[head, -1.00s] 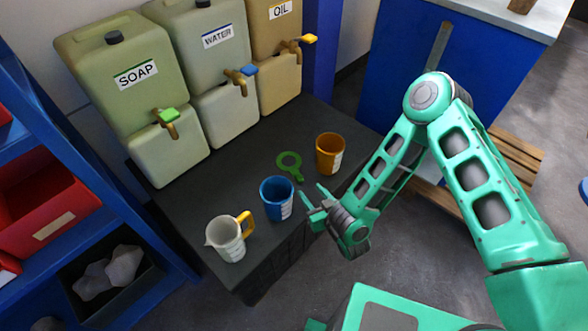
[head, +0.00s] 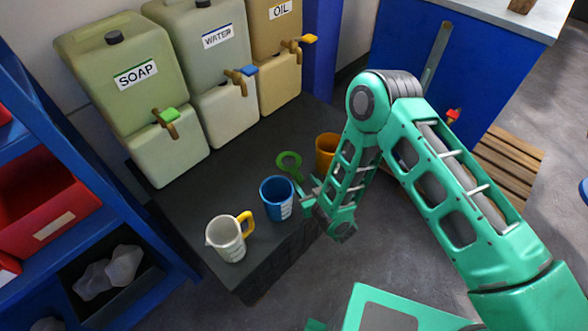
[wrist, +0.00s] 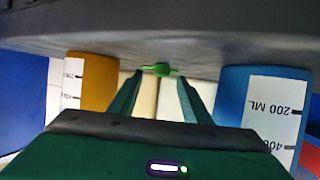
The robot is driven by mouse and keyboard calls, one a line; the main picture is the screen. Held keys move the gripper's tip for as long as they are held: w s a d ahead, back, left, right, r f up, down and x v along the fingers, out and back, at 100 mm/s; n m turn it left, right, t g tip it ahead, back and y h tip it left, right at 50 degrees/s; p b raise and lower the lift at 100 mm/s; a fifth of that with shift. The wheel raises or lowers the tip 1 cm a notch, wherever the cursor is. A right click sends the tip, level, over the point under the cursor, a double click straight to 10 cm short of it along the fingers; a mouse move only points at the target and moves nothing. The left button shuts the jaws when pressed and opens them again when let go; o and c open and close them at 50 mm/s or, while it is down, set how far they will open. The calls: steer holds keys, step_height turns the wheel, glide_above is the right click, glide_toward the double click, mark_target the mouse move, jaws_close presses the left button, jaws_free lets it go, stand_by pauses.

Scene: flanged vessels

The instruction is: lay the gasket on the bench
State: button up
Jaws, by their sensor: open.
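The gasket (head: 289,162) is a flat green ring with a tab, lying on the dark bench (head: 225,182) between the blue cup and the orange cup. In the wrist view the green gasket (wrist: 160,69) shows edge-on between the fingertips. My gripper (head: 305,186) is open, low at the bench's front edge, with its fingers pointing at the gasket's tab. The open fingers also show in the wrist view (wrist: 160,77), one on each side of the tab. I cannot tell whether they touch it.
A blue measuring cup (head: 276,198) stands close to the left of my gripper. An orange cup (head: 326,151) stands to the right, partly hidden by my arm. A white jug (head: 226,239) stands further left. Soap, water and oil canisters with taps (head: 243,78) line the back.

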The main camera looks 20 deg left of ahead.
steer(key=shift+x, duration=1.4)
steer(key=shift+a+r, duration=0.1)
jaws_close()
